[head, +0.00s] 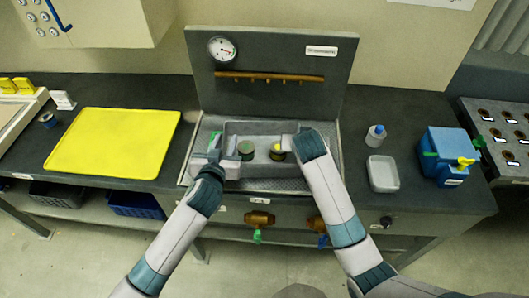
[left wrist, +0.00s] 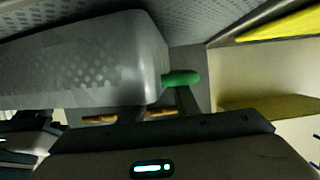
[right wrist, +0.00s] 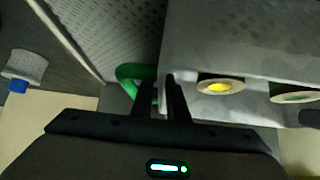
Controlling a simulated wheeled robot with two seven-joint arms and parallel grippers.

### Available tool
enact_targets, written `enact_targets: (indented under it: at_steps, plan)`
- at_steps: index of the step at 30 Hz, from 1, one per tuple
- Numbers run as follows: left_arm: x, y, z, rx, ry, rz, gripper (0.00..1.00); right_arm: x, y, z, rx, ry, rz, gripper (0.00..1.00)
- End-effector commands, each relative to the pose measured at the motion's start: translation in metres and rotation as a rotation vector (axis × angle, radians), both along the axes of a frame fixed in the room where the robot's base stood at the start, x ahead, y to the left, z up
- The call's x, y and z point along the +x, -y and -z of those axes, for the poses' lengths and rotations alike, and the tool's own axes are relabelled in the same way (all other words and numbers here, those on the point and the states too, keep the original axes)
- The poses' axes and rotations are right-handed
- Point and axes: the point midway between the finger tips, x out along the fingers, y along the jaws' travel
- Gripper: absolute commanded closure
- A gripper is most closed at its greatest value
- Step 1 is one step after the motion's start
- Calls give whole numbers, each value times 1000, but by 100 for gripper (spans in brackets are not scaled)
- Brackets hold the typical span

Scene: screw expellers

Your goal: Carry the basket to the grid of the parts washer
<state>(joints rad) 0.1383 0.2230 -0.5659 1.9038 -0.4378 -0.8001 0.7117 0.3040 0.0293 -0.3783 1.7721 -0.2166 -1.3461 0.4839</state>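The grey basket (head: 262,129) is inside the parts washer (head: 279,99), over its perforated grid (head: 262,186). I cannot tell whether it rests on the grid or hangs just above. It holds a green-topped round part (head: 246,148) and a yellow-topped one (head: 277,153). My left gripper (head: 213,153) is at the basket's left end, its fingers closed around the green handle (left wrist: 180,78). The basket wall (left wrist: 90,60) is beside the left fingers.
A yellow mat (head: 112,142) lies left of the washer. To the right stand a small bottle (head: 375,136), a pale tray (head: 382,173) and a blue box (head: 447,155). The back panel carries a gauge (head: 221,49) and a brass spray bar (head: 268,77).

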Motion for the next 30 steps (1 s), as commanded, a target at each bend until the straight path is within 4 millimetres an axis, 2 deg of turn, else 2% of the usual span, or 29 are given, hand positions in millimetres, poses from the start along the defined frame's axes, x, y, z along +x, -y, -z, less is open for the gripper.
enact_targets:
  at_steps: [1,2,10,22,23,24,27,30]
  plan:
    - [-4,-12,-2,13,1,-18,54,2,14,0,-17,1,22,78]
    - [-9,-12,-2,13,-1,-18,50,2,14,0,-17,1,22,78]
    - [-36,-10,-11,7,-1,-11,50,2,10,0,-12,2,16,78]
    - [-42,-8,-13,2,-1,-6,50,1,6,0,-7,2,11,78]
    - [-42,-8,-13,2,-1,-6,50,1,6,0,-6,1,10,74]
    - [-42,-8,-13,2,-1,-6,50,1,6,0,-6,1,10,65]
    - [-42,-8,-13,2,-1,-5,50,1,6,0,-7,1,11,45]
    - [-42,-8,-13,1,-1,-5,50,1,6,0,-7,1,11,45]
